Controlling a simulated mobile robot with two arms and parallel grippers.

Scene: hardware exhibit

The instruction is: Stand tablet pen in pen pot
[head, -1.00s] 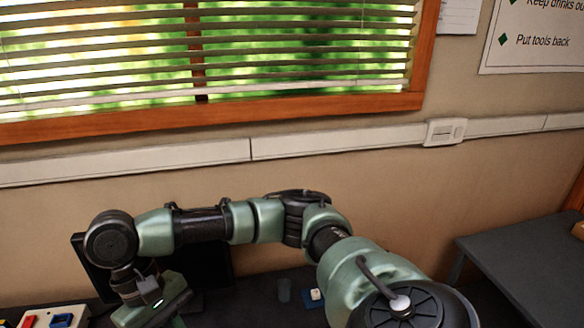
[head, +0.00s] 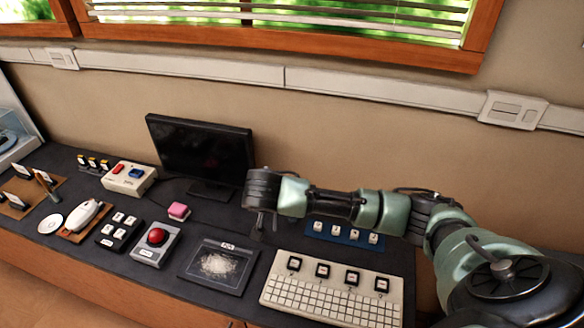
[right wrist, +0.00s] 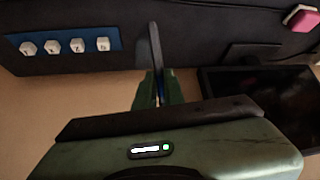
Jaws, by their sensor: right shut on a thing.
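My right gripper (right wrist: 158,92) is shut on a thin dark upright thing, which looks like the tablet pen (right wrist: 155,50), in the right wrist view. In the head view my right arm reaches in from the right and its wrist hangs over the desk, left of the blue key strip. A small dark shape (head: 257,228) shows under the wrist; I cannot tell whether it is the gripper, the pen or the pen pot. I cannot make out the pen pot clearly. The drawing tablet (head: 190,268) lies flat with white scribble on it. My left gripper is out of view.
A monitor (head: 200,150) stands at the back. The blue strip with white keys (head: 330,236) also shows in the right wrist view (right wrist: 66,36). A cream keyboard board (head: 330,308), red button box (head: 146,253) and pink block (head: 178,211) are nearby.

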